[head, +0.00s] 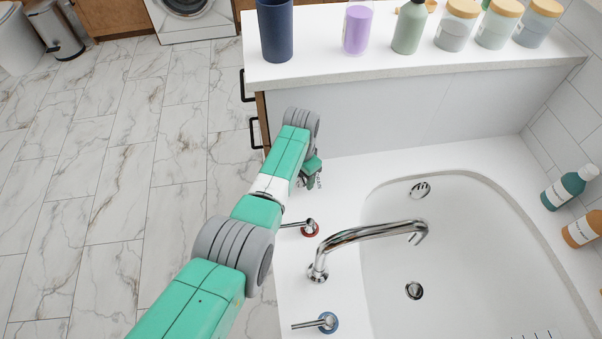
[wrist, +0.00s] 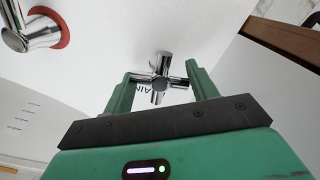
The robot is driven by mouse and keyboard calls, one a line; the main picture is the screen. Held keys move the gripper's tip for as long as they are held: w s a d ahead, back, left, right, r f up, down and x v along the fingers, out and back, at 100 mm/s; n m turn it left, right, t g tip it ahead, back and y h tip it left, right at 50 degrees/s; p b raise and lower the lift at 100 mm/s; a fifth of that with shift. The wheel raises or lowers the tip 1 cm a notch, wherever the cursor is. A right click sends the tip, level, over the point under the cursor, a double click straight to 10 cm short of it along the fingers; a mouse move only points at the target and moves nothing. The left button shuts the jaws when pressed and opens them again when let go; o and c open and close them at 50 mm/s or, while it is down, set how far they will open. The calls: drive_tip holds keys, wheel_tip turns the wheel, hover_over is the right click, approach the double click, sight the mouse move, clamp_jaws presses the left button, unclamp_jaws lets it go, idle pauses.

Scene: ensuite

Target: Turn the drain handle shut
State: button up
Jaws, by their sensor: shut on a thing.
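The drain handle (wrist: 164,66) is a chrome cross-shaped knob on the white tub deck. In the wrist view it stands between my gripper's two green fingers (wrist: 160,76), with one bar of the cross running from finger to finger. My gripper is shut on it. Part of the black lettering on the deck shows beside the handle, partly covered. In the head view my gripper (head: 312,178) is low at the deck's back left corner, and I cannot make out the handle clearly there. The tub's round chrome drain (head: 414,291) is uncovered by the arm.
A red-ringed tap (head: 310,228), a curved chrome spout (head: 365,234) and a blue-ringed tap (head: 327,322) stand along the deck near my arm. A counter (head: 400,70) with bottles and jars rises behind. More bottles (head: 570,187) stand right. Open tiled floor lies left.

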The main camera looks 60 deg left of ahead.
drive_tip(key=shift+m, duration=1)
drive_tip(key=o, duration=1)
wheel_tip(320, 180, up, 8)
drive_tip(key=p, duration=0.4)
drive_tip(key=shift+f+p, duration=0.1)
drive_tip(key=shift+p, duration=0.25)
